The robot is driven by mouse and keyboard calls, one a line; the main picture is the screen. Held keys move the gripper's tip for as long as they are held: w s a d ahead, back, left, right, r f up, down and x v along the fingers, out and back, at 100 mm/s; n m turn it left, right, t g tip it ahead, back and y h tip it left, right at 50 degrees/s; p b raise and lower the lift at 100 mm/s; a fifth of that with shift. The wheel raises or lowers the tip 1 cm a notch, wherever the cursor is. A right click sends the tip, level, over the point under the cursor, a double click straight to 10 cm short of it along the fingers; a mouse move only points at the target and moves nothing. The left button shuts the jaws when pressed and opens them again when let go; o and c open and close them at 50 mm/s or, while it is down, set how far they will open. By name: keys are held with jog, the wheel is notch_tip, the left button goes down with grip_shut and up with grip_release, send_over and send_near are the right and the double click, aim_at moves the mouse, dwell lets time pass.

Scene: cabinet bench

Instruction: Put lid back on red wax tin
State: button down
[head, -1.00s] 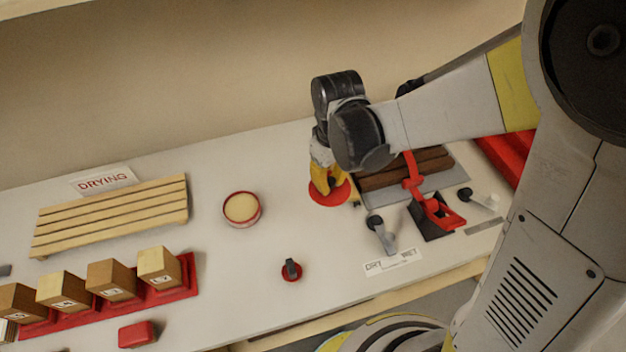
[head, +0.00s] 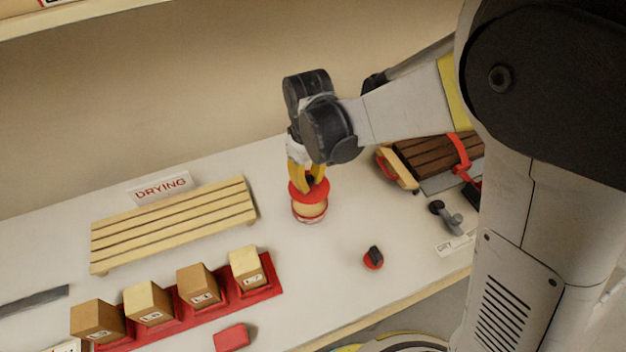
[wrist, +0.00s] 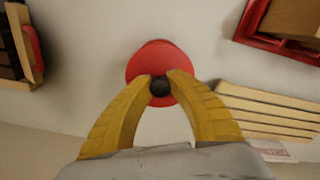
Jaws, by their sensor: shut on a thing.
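The red wax tin (head: 309,213) stands open on the bench, with pale wax showing inside. My gripper (head: 311,184) is shut on the red lid (head: 303,194), holding it above the tin's far side, so part of the wax is still uncovered in the head view. In the wrist view my yellow fingers (wrist: 159,82) pinch the dark knob (wrist: 159,86) at the middle of the round lid (wrist: 150,62). A red edge of the tin (wrist: 155,43) shows just past the lid; the lid hides the rest. Whether lid and tin touch is unclear.
A slatted wooden drying rack (head: 175,228) stands left of the tin, behind several wooden blocks in a red holder (head: 262,293). A small red piece with a dark knob (head: 373,258) lies front right. Clamped brown boards (head: 430,155) are at right.

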jog(key=shift+f+b, duration=2.05)
jog(key=shift+f, duration=0.95)
jog(key=shift+f+b, duration=0.2)
jog(key=shift+b, duration=0.35)
jog(key=c, duration=0.8)
grip_release()
jog(key=shift+o, duration=0.2)
jog(key=shift+r+p, duration=2.5)
jog(key=shift+r, duration=1.05)
grip_shut()
